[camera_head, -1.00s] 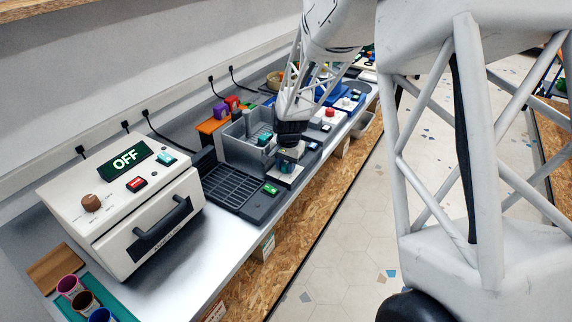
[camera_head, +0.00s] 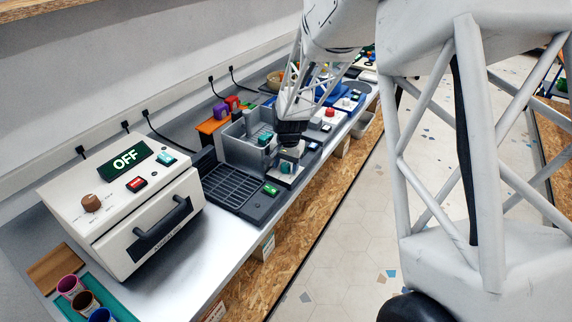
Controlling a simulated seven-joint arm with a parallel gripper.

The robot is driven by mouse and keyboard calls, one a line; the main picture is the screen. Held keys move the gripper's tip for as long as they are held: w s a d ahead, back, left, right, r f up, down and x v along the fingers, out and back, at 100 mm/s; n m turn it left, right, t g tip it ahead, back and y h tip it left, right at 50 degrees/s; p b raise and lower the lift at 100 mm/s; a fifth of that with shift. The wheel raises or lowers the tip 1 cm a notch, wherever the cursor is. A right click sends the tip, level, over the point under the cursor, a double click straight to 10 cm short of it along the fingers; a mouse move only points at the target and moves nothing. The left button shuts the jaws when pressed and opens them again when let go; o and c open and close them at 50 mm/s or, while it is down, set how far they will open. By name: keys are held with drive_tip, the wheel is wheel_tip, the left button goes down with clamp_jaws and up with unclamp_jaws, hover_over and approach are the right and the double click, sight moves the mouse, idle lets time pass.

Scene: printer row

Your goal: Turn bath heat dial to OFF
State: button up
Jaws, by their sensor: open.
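My gripper (camera_head: 290,152) is small in the head view, below the black wrist of my arm, over the right side of a grey open bath tank (camera_head: 235,150). It is open, and I see nothing held in it. Its fingertips are hard to make out against the small equipment behind and below them. I cannot make out a bath heat dial or its setting near the gripper; my wrist and gripper may hide it. A small teal part (camera_head: 286,168) shows just below the gripper.
A white box machine (camera_head: 150,245) at the left has a brown knob (camera_head: 91,202), an OFF display (camera_head: 129,160) and a black handle. A dark slotted tray (camera_head: 232,187) lies between it and the tank. Bare metal counter (camera_head: 215,240) is clear at the front.

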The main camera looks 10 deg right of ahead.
sight(288, 166)
drive_tip(key=shift+s+d+r, duration=0.1)
drive_tip(key=shift+r, duration=1.85)
drive_tip(key=shift+s+d+r, duration=0.1)
drive_tip(key=shift+r, duration=1.8)
drive_tip(key=shift+s+r, duration=0.3)
drive_tip(key=shift+r, duration=0.1)
drive_tip(key=s+r+n+t, duration=0.1)
drive_tip(key=s+r+n, duration=0.1)
drive_tip(key=s+r, duration=0.55)
drive_tip(key=s+r+n, duration=0.1)
drive_tip(key=s+r, duration=0.3)
drive_tip(key=s, duration=0.6)
drive_tip(key=s+r+n, duration=0.1)
drive_tip(key=s+n, duration=0.1)
drive_tip(key=s, duration=0.8)
drive_tip(key=s+r+n+t, duration=0.1)
drive_tip(key=s, duration=0.8)
drive_tip(key=shift+s+r+n+h, duration=0.3)
drive_tip(key=shift+s+n+h, duration=0.05)
drive_tip(key=shift+n+h, duration=0.05)
